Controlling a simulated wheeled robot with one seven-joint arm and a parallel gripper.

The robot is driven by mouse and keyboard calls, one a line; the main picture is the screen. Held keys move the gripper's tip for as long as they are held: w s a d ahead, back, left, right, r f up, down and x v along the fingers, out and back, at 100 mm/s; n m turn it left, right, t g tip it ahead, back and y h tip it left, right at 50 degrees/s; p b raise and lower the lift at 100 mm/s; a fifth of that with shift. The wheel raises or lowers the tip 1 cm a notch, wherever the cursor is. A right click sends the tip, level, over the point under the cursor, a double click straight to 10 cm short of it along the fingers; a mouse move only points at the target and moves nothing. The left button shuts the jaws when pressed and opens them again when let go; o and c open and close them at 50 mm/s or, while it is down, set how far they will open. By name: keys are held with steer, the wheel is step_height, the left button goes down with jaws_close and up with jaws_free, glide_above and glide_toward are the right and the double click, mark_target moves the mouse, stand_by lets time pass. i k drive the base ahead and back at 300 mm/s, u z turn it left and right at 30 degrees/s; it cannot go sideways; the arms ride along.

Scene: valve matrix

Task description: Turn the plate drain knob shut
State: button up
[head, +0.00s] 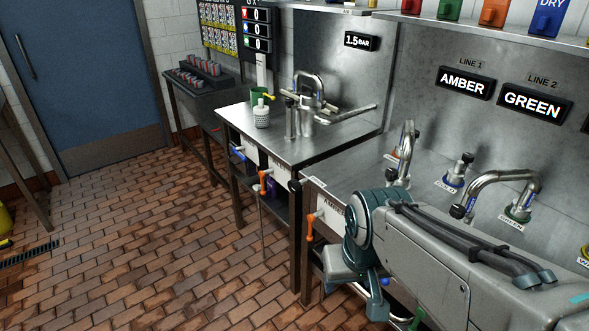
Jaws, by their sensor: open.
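Several handles sit on the front faces of the benches: a blue handle (238,153), an orange-topped handle (265,174) with purple below it, and an orange lever (311,226) that hangs down from a white fitting. A green handle (416,319) shows at the bottom edge, partly cut off. No label that I can read marks any of them as the plate drain knob, so I cannot tell which it is. My arm reaches in from the lower right in front of the right bench and hides part of its front. My gripper's fingertips do not show.
A steel bench (290,140) with a tap and a white cup stands mid-view. The right bench has several taps beneath AMBER (465,83) and GREEN (534,102) signs. A dark rack table (200,90) stands behind.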

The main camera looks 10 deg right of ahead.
mark_target(293, 185)
steer(key=z, duration=0.45)
steer(key=k, duration=1)
steer(key=u, duration=0.6)
steer(key=i, duration=1.4)
steer(key=z, duration=0.35)
